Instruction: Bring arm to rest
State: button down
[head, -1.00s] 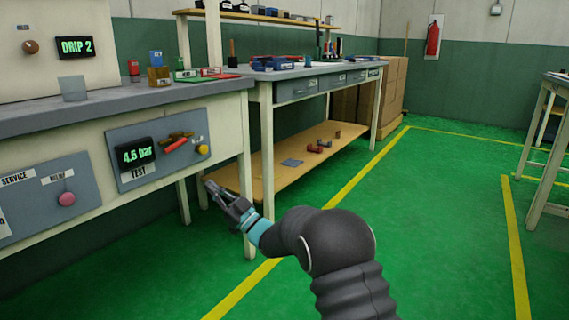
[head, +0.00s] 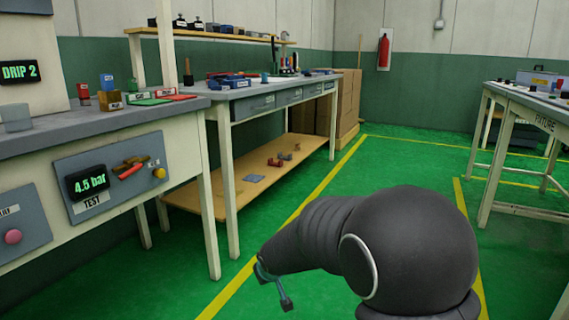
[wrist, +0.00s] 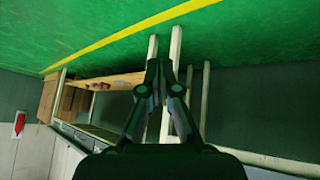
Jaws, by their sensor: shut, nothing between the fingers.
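My gripper (head: 272,284) shows in the head view low in the middle, partly hidden behind my dark arm, over the green floor beside the yellow line. In the wrist view my gripper (wrist: 159,68) has its fingertips close together with nothing between them. It is clear of the benches and holds no object.
The near bench (head: 120,124) with its 4.5 bar panel stands at left. Behind it is a workbench (head: 240,102) with a wooden lower shelf (head: 240,186) holding small parts. Another table (head: 525,110) stands at right. The green floor (head: 400,165) between them is open.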

jog(key=s+d+r+m+g+h+p, duration=0.15)
jog(key=s+d+r, duration=0.3)
jog(key=s, duration=0.45)
jog(key=s+d+r+m+g+p, duration=0.1)
jog(key=s+d+r+g, duration=0.1)
jog(key=s+d+r, duration=0.35)
jog(key=s+d+r+m+g+h+p, duration=0.15)
jog(key=s+d, duration=0.45)
jog(key=s, duration=0.6)
jog(key=s+d+r+m+t+p, duration=0.2)
jog(key=s+d+r+t+p, duration=0.1)
jog(key=s+r, duration=0.4)
notch_tip(320, 180, up, 3)
jog(key=shift+d+r+y+p, duration=0.15)
jog(key=shift+d+y+p, duration=0.3)
jog(key=shift+d, duration=0.6)
